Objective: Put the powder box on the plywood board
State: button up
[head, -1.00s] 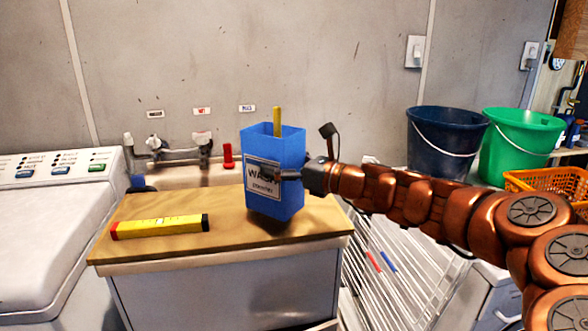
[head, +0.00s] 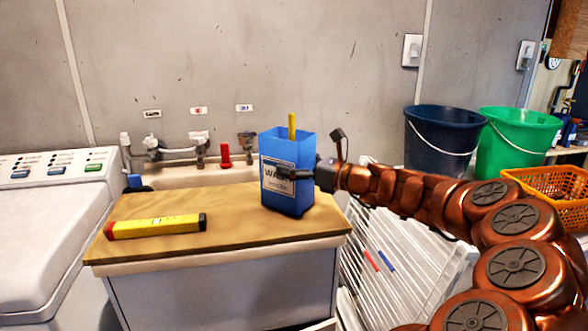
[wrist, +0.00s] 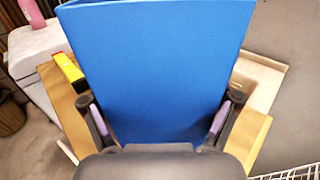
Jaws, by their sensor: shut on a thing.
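The powder box is a tall blue open-topped box (head: 287,152) with a white "WASH" label and a yellow stick standing up out of it. It is upright at the right end of the plywood board (head: 235,215). Its base appears at or just above the board; I cannot tell whether it touches. My gripper (head: 290,175) is shut on the box from the right, across its label side. In the wrist view the blue box (wrist: 160,65) fills the space between my gripper's fingers (wrist: 158,115) and hides much of the board.
A yellow level (head: 156,226) lies on the board's left part. A sink with taps (head: 200,145) is behind. A washer (head: 55,220) stands left, a white wire rack (head: 385,265) right. Blue (head: 440,140) and green (head: 515,145) buckets and an orange basket (head: 550,190) are farther right.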

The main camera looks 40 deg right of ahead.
jog(key=shift+f, duration=0.35)
jog(key=shift+f, duration=0.2)
jog(key=o, duration=1.6)
jog(key=shift+c, duration=0.2)
jog(key=shift+r, duration=0.1)
jog(key=shift+s, duration=0.15)
jog(key=v, duration=1.1)
jog(key=shift+s+d, duration=0.2)
jog(key=shift+s, duration=0.1)
jog(key=shift+s, duration=0.1)
